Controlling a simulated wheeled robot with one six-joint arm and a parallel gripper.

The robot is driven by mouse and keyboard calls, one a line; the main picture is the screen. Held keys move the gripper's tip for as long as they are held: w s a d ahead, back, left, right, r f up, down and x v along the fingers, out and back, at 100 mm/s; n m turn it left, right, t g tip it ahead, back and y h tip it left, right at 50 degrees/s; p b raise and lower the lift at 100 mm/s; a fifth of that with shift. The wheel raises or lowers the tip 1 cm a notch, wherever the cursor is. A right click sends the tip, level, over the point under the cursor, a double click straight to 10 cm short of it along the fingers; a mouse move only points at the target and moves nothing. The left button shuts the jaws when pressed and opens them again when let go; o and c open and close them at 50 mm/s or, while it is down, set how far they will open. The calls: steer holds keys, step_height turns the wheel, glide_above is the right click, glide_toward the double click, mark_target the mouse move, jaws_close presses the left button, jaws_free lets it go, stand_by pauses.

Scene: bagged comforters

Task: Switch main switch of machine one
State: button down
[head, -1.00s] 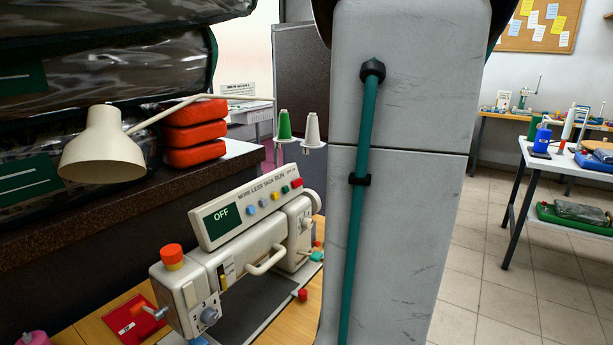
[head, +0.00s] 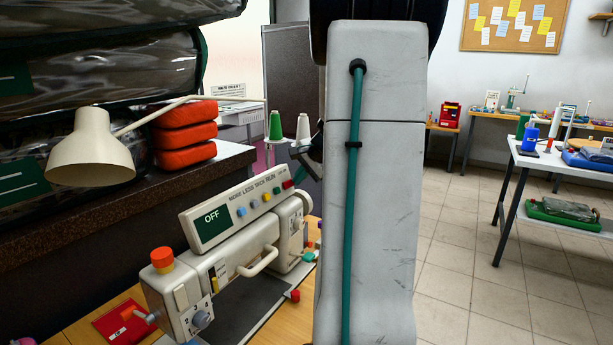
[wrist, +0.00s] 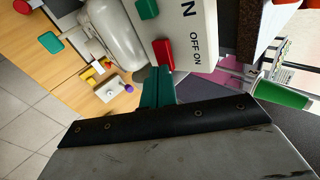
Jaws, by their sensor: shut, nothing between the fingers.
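The cream sewing machine (head: 215,290) stands on a wooden table, with a sloping control panel (head: 231,225) on top. The panel's dark green display (head: 212,223) reads OFF. A red switch (head: 287,184) sits at the panel's right end. In the wrist view the red switch (wrist: 163,52) is beside the words "OFF ON". My gripper (wrist: 158,72) is shut and empty, its teal fingertips right by the red switch. I cannot tell whether they touch it. In the head view my arm hides most of the gripper, with a teal part (head: 300,174) showing near the panel's right end.
A cream lamp (head: 90,155) leans over the left side. Red stacked pads (head: 185,135) lie on the dark counter behind the machine. Green (head: 275,127) and white (head: 303,127) thread cones stand close behind the panel. Tiled floor on the right is clear.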

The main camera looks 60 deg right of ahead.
steer(key=shift+w+d, duration=0.1)
stand_by(0.3)
steer(key=shift+w+f, duration=0.1)
stand_by(0.3)
steer(key=shift+a, duration=0.8)
steer(key=shift+s, duration=0.2)
steer(key=s+f+v, duration=0.1)
steer(key=v, duration=1.2)
steer(key=shift+s+a, duration=0.15)
steer(key=shift+s, duration=0.2)
